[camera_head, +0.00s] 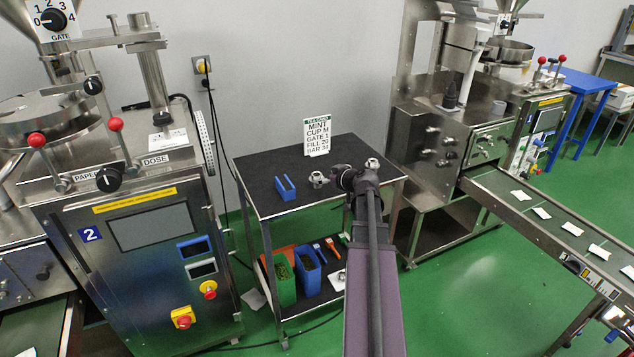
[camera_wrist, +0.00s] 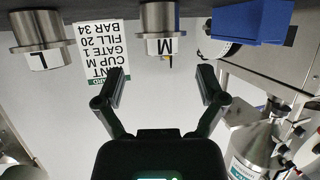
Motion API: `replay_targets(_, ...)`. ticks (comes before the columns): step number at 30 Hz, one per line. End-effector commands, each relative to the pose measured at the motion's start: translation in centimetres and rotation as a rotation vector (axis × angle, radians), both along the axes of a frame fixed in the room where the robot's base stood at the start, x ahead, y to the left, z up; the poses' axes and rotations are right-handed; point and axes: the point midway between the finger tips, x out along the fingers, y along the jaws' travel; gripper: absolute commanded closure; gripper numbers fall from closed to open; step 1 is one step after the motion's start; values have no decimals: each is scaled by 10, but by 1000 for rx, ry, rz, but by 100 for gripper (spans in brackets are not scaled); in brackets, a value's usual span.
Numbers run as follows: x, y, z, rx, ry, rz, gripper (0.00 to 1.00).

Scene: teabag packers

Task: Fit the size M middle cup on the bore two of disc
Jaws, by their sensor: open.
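The size M cup (camera_wrist: 160,28) is a metal cylinder with a wide flange and a white label reading M. It stands on the black table top, upside down in the wrist view, and shows as a small metal piece (camera_head: 317,180) in the head view. My gripper (camera_wrist: 162,80) is open and empty, its fingers spread in line with the M cup but apart from it. In the head view my gripper (camera_head: 338,180) is just right of the cup. A round metal dish (camera_head: 40,117) tops the left machine; I cannot make out a disc's bores there.
An L cup (camera_wrist: 40,40) stands to the right in the head view (camera_head: 372,163). A blue holder (camera_head: 285,187) lies left of the M cup. A mint card (camera_head: 317,136) stands at the table's back. Bins (camera_head: 308,270) fill the lower shelf. Another machine (camera_head: 470,120) stands right.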

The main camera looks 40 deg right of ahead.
Motion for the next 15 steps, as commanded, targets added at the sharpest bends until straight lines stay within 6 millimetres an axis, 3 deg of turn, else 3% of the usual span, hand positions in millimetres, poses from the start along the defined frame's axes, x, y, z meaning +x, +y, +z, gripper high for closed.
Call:
replay_targets(8,5,0,-3,0,0,1,10)
replay_targets(15,30,0,-13,0,0,2,10)
